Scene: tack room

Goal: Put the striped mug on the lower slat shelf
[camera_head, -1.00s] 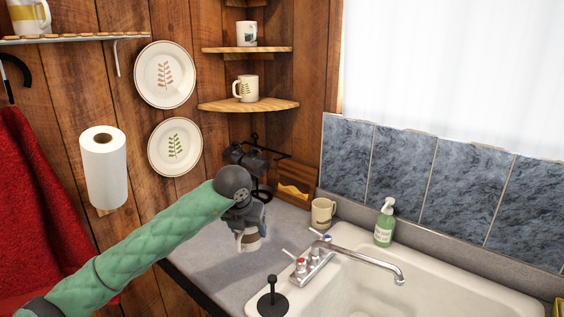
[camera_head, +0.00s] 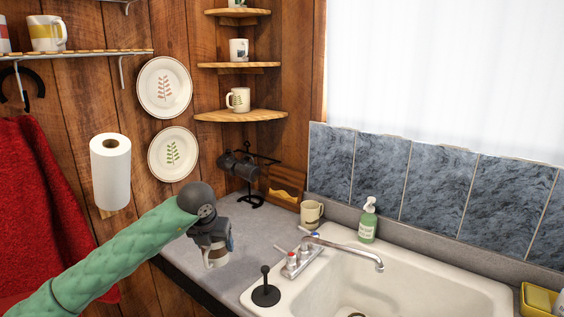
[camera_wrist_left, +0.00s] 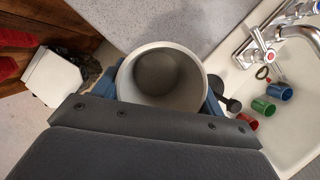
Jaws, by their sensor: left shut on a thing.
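The striped mug (camera_head: 217,257), pale with a brown band, is held by my left gripper (camera_head: 213,243) above the grey counter, left of the sink. The gripper hides its upper part in the head view. In the left wrist view I look into the mug's open, empty-looking mouth (camera_wrist_left: 165,75), with the blue fingers of my left gripper (camera_wrist_left: 165,98) on either side. The slat shelf (camera_head: 85,53) is on the wood wall at upper left, far from the gripper, with a yellow-banded mug (camera_head: 47,34) on it. Part of another shelf (camera_head: 122,1) shows above. My right gripper is out of view.
A paper towel roll (camera_head: 110,172) and two plates (camera_head: 164,88) are on the wall. Corner shelves (camera_head: 241,116) hold mugs. A black rack (camera_head: 250,165), a beige mug (camera_head: 311,213), a soap bottle (camera_head: 367,221) and a faucet (camera_head: 340,252) stand near the sink.

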